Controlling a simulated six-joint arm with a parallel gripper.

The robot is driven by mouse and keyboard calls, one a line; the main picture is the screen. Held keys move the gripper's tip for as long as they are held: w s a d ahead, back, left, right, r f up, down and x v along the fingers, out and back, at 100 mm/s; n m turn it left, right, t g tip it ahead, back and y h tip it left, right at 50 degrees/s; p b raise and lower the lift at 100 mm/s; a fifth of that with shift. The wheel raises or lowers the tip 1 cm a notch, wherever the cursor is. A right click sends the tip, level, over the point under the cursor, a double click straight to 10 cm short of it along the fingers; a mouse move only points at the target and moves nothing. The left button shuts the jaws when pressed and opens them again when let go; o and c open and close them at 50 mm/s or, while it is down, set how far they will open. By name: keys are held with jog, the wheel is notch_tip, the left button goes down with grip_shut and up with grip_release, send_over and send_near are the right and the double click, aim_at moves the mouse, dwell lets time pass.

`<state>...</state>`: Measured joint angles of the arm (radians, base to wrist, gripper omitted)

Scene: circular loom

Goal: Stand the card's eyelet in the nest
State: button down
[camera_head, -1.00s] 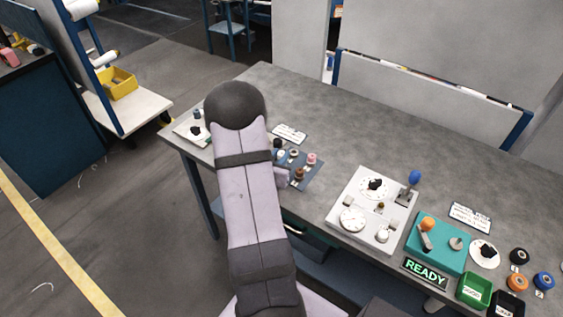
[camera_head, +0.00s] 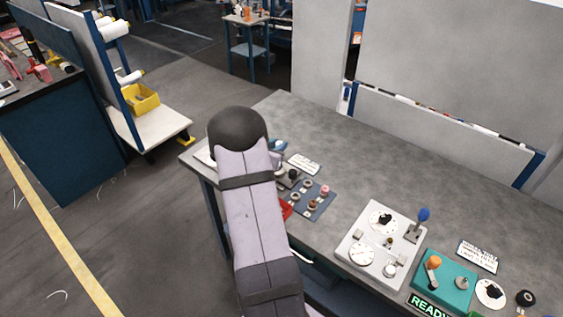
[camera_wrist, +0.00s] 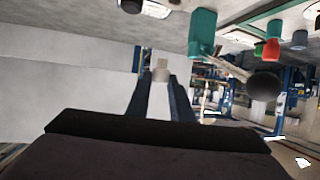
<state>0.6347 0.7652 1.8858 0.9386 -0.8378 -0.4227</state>
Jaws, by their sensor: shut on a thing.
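My gripper (camera_wrist: 160,84) is shut on a small pale beige-grey piece (camera_wrist: 161,72), held between its fingertips in the wrist view; I cannot tell whether it is the eyelet. In the head view my arm hides most of the gripper. A dark blue mat (camera_head: 321,213) bears several small ring-like pieces, among them a pink one (camera_head: 324,190) and a brown one (camera_head: 312,206). A white printed card (camera_head: 304,164) lies behind the mat. A white plate fixture (camera_head: 352,238) with dials and small posts stands to the right; I cannot tell which part is the nest.
A blue-knobbed lever (camera_head: 423,216) rises from the plate fixture. A teal block (camera_head: 450,285) with an orange knob stands right of it, beside another card (camera_head: 478,257). The table's back middle (camera_head: 370,160) is bare. A low panel (camera_head: 440,135) borders the back.

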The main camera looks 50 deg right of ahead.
jog(key=shift+w+d+f, duration=0.15)
jog(key=shift+w+d, duration=0.15)
jog(key=shift+w, duration=0.05)
jog(key=shift+a+f, duration=0.2)
jog(key=shift+f, duration=0.2)
jog(key=shift+f, duration=0.15)
jog(key=shift+t, duration=0.3)
jog(key=shift+f+b, duration=2.8)
jog(key=shift+f, duration=0.5)
jog(key=shift+f+b, duration=0.85)
jog(key=shift+f, duration=0.25)
jog(key=c, duration=1.5)
grip_release()
